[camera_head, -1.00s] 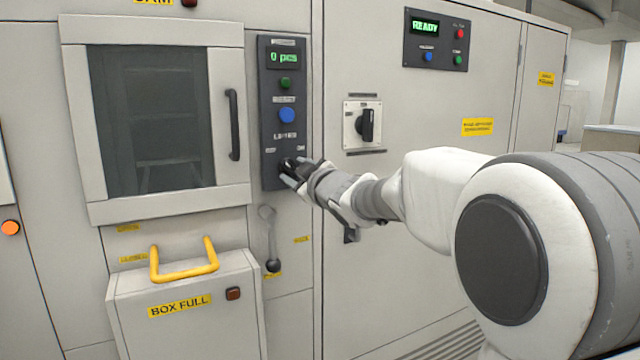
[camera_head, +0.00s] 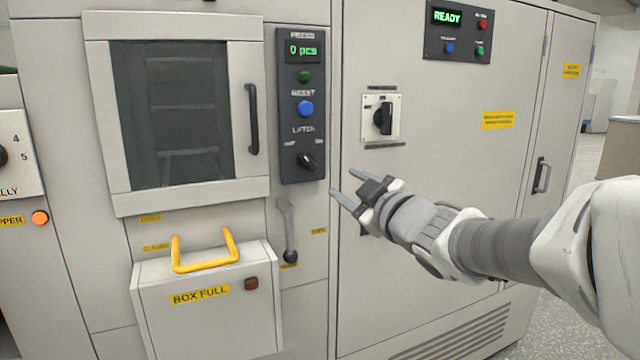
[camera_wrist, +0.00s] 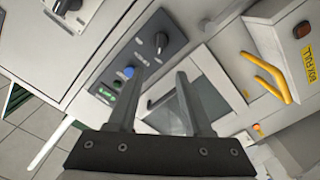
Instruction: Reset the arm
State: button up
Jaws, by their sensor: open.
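My gripper (camera_head: 347,187) is open and empty, in front of the grey cabinet, to the right of and a little below the lifter knob (camera_head: 306,161). Its two fingers stand apart and touch nothing that I can see. In the wrist view the gripper (camera_wrist: 158,90) shows two parted fingers with nothing between them. The black lifter knob also shows in the wrist view (camera_wrist: 161,40), beyond the fingers. My arm reaches in from the right side of the head view.
The dark control panel (camera_head: 284,110) reads 0 pcs beside a closed windowed door (camera_head: 190,198). A box with a yellow handle (camera_head: 205,263) juts out below. A lever (camera_head: 288,225) hangs beside it. A rotary switch (camera_head: 382,118) and a READY panel (camera_head: 458,30) are on the right.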

jog(key=s+d+f+m+g+h, duration=0.4)
jog(key=s+d+f+m+h, duration=0.4)
jog(key=s+d+m, duration=0.15)
jog(key=s+a+f+m+g, duration=0.1)
jog(key=s+f+m+g, duration=0.15)
jog(key=s+f, duration=0.45)
jog(key=s+a+f+m+g, duration=0.15)
jog(key=s+g, duration=0.25)
jog(key=s, duration=0.7)
notch_tip(320, 180, up, 17)
jog(key=y+p, duration=0.1)
jog(key=p, duration=1.7)
jog(key=shift+d+r+n, duration=0.2)
jog(key=shift+d+n, duration=0.05)
jog(key=shift+n, duration=0.1)
jog(key=shift+a+g, duration=0.1)
jog(key=shift+g, duration=0.15)
